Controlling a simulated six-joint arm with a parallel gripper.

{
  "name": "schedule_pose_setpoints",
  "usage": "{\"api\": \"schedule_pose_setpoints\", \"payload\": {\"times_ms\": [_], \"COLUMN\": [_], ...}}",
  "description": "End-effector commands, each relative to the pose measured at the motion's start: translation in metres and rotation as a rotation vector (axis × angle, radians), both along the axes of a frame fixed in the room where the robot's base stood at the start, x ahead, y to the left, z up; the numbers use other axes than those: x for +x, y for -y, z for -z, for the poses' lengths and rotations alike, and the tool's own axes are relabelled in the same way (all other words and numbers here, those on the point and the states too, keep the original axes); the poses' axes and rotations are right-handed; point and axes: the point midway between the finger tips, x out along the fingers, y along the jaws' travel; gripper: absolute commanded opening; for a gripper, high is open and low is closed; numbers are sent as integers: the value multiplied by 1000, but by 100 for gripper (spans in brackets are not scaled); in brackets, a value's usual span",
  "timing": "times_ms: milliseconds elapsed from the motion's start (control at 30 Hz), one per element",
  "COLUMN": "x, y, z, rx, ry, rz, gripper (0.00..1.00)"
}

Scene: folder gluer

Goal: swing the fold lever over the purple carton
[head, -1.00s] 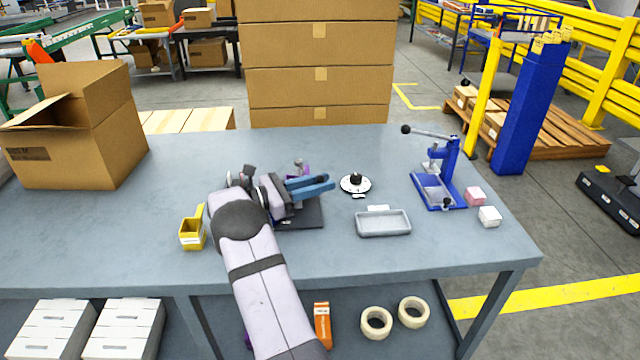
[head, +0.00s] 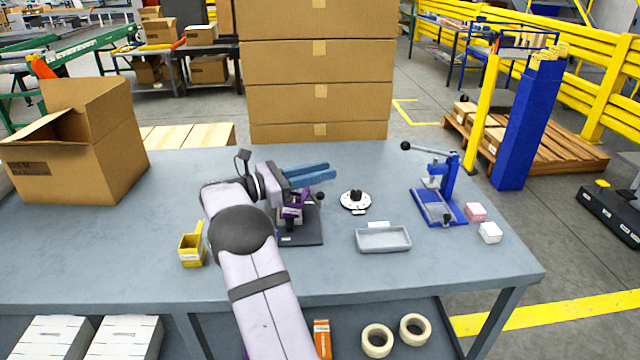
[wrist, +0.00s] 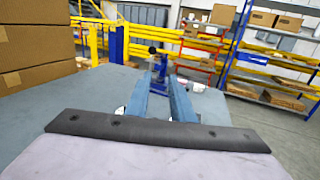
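The folder fixture has a dark base plate (head: 300,240) on the table, just below and partly behind my gripper in the head view. Purple parts (head: 291,212), apparently the carton, show above the plate, largely covered by my wrist. A small dark knob (head: 320,196) stands at the fixture's right; I cannot tell whether it belongs to the fold lever. My gripper (head: 331,171) has two blue fingers pointing right, above the fixture. In the wrist view the fingers (wrist: 166,78) are apart with nothing between them. The carton and fixture do not show in the wrist view.
A yellow bin (head: 191,250) stands left of my arm. An open cardboard box (head: 70,165) is at the left.

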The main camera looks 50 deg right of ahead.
Motion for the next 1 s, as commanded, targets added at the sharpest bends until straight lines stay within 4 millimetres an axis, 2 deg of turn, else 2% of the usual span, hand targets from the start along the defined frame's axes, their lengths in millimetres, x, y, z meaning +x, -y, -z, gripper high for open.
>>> {"api": "schedule_pose_setpoints", "payload": {"times_ms": [200,567,667,867,1000], "x": [0,0,0,-8,-22], "y": [0,0,0,2,3], "z": [-15,-17,-17,-12,-1], "rx": [-2,-1,0,33,94], "ry": [1,0,1,14,40], "rz": [0,0,1,32,85], "gripper": [21,21,0,0,0]}}
